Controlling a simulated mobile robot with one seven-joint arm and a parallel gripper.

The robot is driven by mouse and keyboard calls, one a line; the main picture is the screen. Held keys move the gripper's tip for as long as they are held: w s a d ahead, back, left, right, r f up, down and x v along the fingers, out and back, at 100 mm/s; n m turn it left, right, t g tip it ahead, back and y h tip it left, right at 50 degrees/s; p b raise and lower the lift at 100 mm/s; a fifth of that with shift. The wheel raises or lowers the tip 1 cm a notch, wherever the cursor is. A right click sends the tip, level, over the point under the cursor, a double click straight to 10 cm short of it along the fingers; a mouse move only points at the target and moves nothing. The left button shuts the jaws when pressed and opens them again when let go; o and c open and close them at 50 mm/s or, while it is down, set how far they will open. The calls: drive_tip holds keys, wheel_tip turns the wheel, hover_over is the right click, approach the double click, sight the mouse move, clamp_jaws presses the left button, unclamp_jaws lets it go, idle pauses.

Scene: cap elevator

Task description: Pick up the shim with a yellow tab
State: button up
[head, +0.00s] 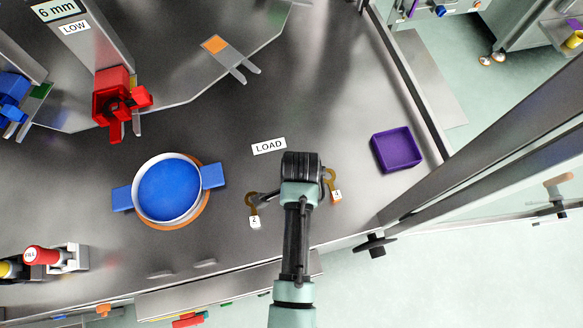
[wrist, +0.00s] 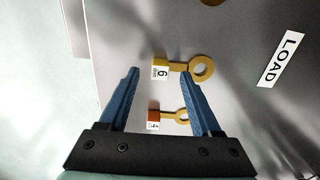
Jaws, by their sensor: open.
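The shim with a yellow tab (wrist: 202,69) lies flat on the metal table in the wrist view. It is a brass ring on a short stem, with a white label at its tab that appears to read 6. My gripper (wrist: 163,66) is open above it, with the tab end between the blue fingertips in the picture. I cannot tell how high the fingers are. In the head view my gripper (head: 300,166) hides this shim. Beside it lies a similar shim with an orange tab (wrist: 153,117), also in the head view (head: 336,194).
Another ringed shim, labelled 2 (head: 254,221), lies left of my gripper. A LOAD label (head: 269,146) is behind it. A blue-filled pot (head: 168,190) stands left, a purple tray (head: 396,150) right. A red clamp (head: 112,100) is at back left.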

drive_tip(key=shift+f, duration=0.8)
drive_tip(key=shift+c, duration=0.3)
clamp_jaws()
drive_tip(key=shift+r, duration=0.15)
wheel_tip(320, 180, up, 10)
